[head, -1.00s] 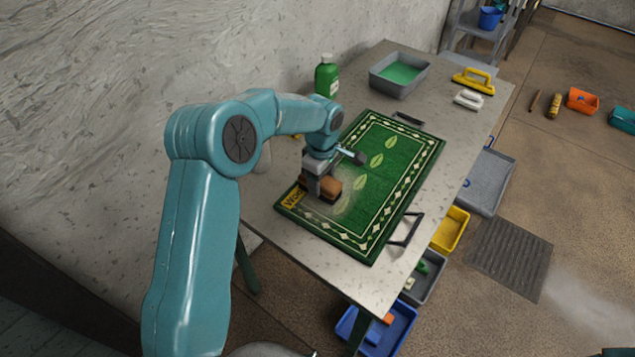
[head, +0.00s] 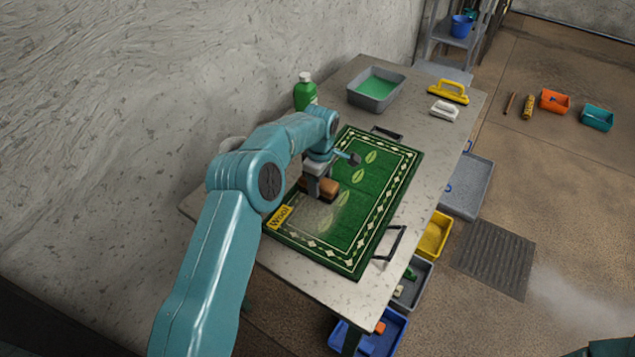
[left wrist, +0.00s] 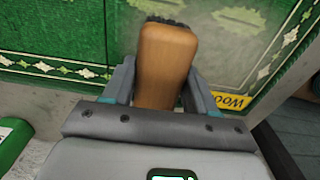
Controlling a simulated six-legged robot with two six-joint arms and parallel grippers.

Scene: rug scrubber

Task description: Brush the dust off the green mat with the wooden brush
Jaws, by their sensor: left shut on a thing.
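The green mat (head: 372,205) with a pale patterned border lies on the table, a yellow "Wool" label (head: 279,217) at its near left corner. A pale dust patch (head: 318,215) covers part of its near left area. My left gripper (head: 318,190) is over the mat's wall-side half, shut on the wooden brush (head: 329,187). The brush's dark bristles point down at the mat; exact contact is hidden. In the left wrist view the brush (left wrist: 165,60) sits between the fingers (left wrist: 162,85) above the mat (left wrist: 55,35). My right gripper is not in view.
A green bottle (head: 305,92), a grey tub with green liquid (head: 376,100), a yellow-handled brush (head: 448,92) and a white brush (head: 444,110) stand at the table's far end. Black handles (head: 391,243) stick out beside the mat. Bins (head: 433,235) stand on the floor at right.

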